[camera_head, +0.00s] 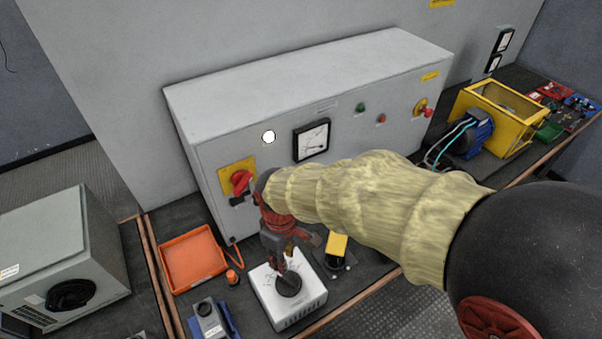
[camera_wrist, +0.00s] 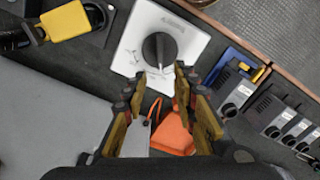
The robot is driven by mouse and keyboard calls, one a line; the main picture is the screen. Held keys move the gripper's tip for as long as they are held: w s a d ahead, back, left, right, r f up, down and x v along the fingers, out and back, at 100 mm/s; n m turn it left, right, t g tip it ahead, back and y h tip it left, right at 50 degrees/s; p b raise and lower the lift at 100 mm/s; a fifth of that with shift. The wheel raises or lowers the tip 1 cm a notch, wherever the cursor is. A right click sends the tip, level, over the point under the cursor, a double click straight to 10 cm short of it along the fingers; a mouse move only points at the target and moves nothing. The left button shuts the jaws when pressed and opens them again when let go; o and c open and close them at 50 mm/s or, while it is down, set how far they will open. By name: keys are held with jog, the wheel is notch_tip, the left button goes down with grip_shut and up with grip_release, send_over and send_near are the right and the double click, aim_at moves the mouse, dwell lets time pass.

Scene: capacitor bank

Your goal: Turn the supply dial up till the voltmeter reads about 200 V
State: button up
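The supply unit (camera_head: 310,294) is a white box on the bench with a round black dial (camera_head: 288,284) on top. In the wrist view the dial (camera_wrist: 160,48) lies just beyond my fingertips, with a pale pointer mark on it. My gripper (camera_head: 283,258) points down above the dial. In the wrist view my gripper (camera_wrist: 160,80) has its fingers apart, with nothing between the tips; they look short of the dial. The voltmeter (camera_head: 312,141) is a black-framed white meter on the grey cabinet front; its needle is too small to read exactly.
A red rotary switch (camera_head: 241,182) on a yellow plate sits on the cabinet (camera_head: 310,80) left of my arm. An orange tray (camera_head: 193,260), a blue-grey device (camera_head: 208,318) and a yellow-topped item (camera_head: 337,245) lie around the supply unit. A yellow frame (camera_head: 500,115) stands at right.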

aim_at(292, 281)
jog(key=shift+f, duration=0.15)
jog(key=f+b, duration=0.1)
jog(key=b, duration=0.2)
jog(key=d+f+b, duration=0.1)
jog(key=b, duration=0.2)
jog(key=s+f+b, duration=0.1)
jog(key=f+b, duration=0.1)
jog(key=shift+d+b, duration=0.35)
jog(key=shift+b, duration=0.05)
notch_tip(292, 281, down, 7)
jog(key=b, duration=0.3)
jog(key=shift+f, duration=0.2)
jog(key=c, duration=0.3)
jog(key=c, duration=0.4)
grip_shut()
